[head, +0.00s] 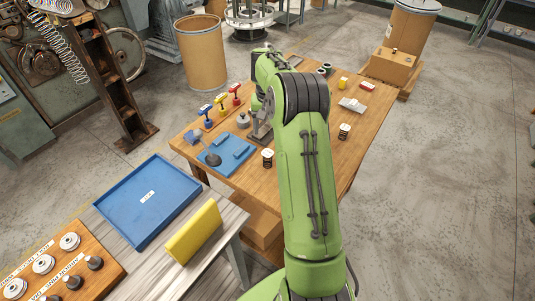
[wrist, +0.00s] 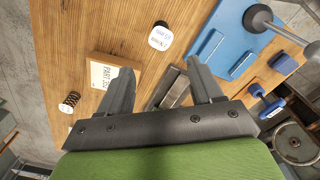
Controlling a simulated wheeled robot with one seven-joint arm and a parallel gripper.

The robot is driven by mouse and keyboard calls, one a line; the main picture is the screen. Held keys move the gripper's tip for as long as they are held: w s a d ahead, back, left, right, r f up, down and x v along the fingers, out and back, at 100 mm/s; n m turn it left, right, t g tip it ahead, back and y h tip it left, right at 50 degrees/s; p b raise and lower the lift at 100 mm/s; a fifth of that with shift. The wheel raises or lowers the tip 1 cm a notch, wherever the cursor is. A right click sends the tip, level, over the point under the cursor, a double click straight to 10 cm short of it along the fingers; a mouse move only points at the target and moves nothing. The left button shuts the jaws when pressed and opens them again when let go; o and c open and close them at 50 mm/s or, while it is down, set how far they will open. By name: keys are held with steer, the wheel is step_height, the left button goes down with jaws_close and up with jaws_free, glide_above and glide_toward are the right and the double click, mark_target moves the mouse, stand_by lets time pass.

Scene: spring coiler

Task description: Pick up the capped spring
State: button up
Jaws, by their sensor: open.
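A dark coil spring with a white cap (wrist: 70,101) stands near the table's left edge in the wrist view. It seems to be the white-topped dark piece (head: 344,131) right of my arm in the head view. A second white-topped piece (wrist: 160,38) with small lettering stands beyond my fingertips; it appears left of my arm in the head view (head: 267,158). My gripper (wrist: 158,65) is open, with nothing held. The coil spring lies outside the jaws, left of the left finger. My arm hides part of the tabletop in the head view.
A labelled block (wrist: 106,72) lies by the left finger, and a grey metal piece (wrist: 172,90) shows between the fingers. A blue mat (wrist: 240,30) is on the right. Coloured tools (head: 222,103) stand at the table's left. The wooden table (head: 320,185) is bare near its front right.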

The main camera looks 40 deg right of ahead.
mark_target(267, 152)
step_height(267, 152, down, 15)
steer(key=shift+a+r+b, duration=0.1)
steer(key=shift+r+b, duration=0.05)
steer(key=shift+b, duration=0.65)
steer(key=shift+r, duration=0.1)
steer(key=c, duration=1.1)
step_height(267, 152, up, 10)
steer(key=shift+p, duration=0.55)
